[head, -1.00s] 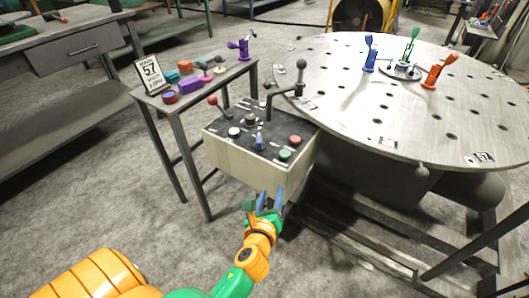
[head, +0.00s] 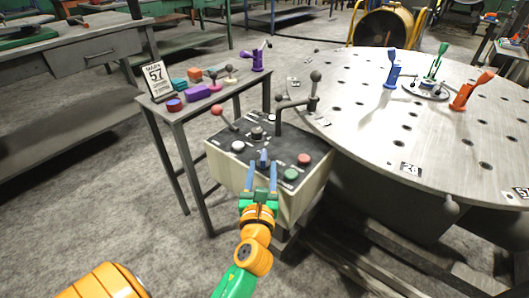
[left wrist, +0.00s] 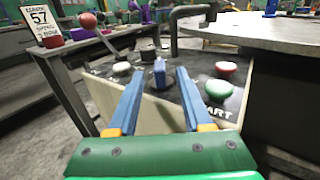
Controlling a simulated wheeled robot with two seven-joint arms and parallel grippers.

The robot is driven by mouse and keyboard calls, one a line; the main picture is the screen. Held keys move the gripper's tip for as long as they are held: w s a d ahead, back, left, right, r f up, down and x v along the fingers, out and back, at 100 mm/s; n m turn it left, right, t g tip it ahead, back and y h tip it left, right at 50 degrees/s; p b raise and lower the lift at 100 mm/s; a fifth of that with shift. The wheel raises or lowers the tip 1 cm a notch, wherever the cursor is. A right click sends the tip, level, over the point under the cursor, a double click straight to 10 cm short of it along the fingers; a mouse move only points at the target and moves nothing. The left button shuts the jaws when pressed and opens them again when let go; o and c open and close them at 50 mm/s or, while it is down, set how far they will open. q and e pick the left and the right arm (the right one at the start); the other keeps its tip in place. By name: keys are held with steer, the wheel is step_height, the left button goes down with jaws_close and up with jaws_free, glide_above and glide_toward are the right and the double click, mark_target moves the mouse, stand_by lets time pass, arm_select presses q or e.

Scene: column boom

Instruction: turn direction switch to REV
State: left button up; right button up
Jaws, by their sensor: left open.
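The control box (head: 225,168) has a dark top panel with several buttons and levers. The blue switch knob (head: 263,157) stands near the front middle of the panel; it also shows in the left wrist view (left wrist: 159,73). I cannot read the labels beside it. My left gripper (head: 262,176) is open in front of the box, its two blue fingers pointing at the knob. In the left wrist view the fingers (left wrist: 156,98) are spread with the knob beyond them, between their tips in the picture. I cannot tell whether they touch it. My right gripper is not in view.
Green (head: 291,174), red (head: 304,159) and white (head: 238,146) buttons sit near the knob. A red-balled lever (head: 217,110) and a black crank (head: 279,118) rise behind. A round metal table (head: 370,120) stands right; a small side table (head: 178,113) holds coloured parts.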

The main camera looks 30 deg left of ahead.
mark_target(263, 161)
arm_select(q)
steer(key=x, duration=0.5)
steer(key=shift+w+a, duration=0.15)
jaws_close()
steer(key=shift+r, duration=0.1)
